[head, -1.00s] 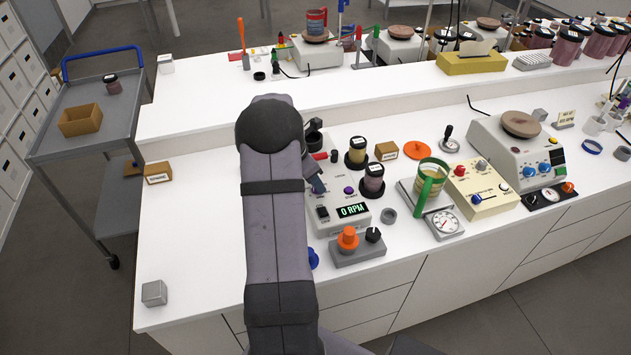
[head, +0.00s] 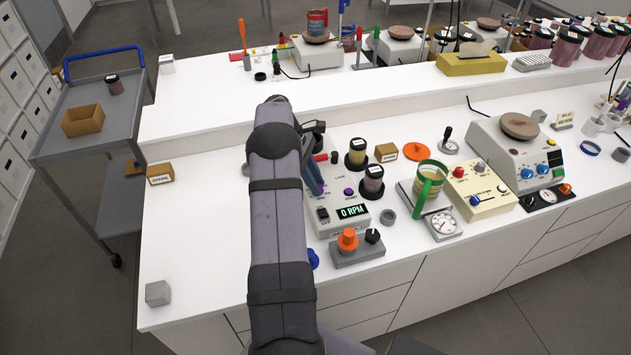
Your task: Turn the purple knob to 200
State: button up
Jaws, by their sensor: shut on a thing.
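A pale grey device (head: 325,222) stands behind and to the right of my arm. Its lit display (head: 352,212) reads 0 RPM. A small purple knob or button (head: 349,191) shows on its top face, clear of my arm. My gripper (head: 314,178) is over the left part of the device, mostly hidden behind my arm. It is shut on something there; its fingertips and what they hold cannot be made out. A black rocker switch (head: 323,214) is left of the display.
Two jars (head: 373,183) (head: 357,153) stand at the device's right. In front is a grey box with an orange knob (head: 347,240) and a black knob. The bench left of my arm is mostly clear, with a grey cube (head: 158,293) near the corner.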

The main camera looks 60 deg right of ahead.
jog(key=shift+d+m+y, duration=0.1)
jog(key=shift+m+y, duration=0.2)
jog(key=shift+m, duration=0.5)
jog(key=o, duration=1.1)
jog(key=shift+c, duration=0.2)
jog(key=b+v, duration=0.2)
jog(key=v, duration=0.3)
jog(key=shift+w+r, duration=0.15)
jog(key=shift+v, duration=1.05)
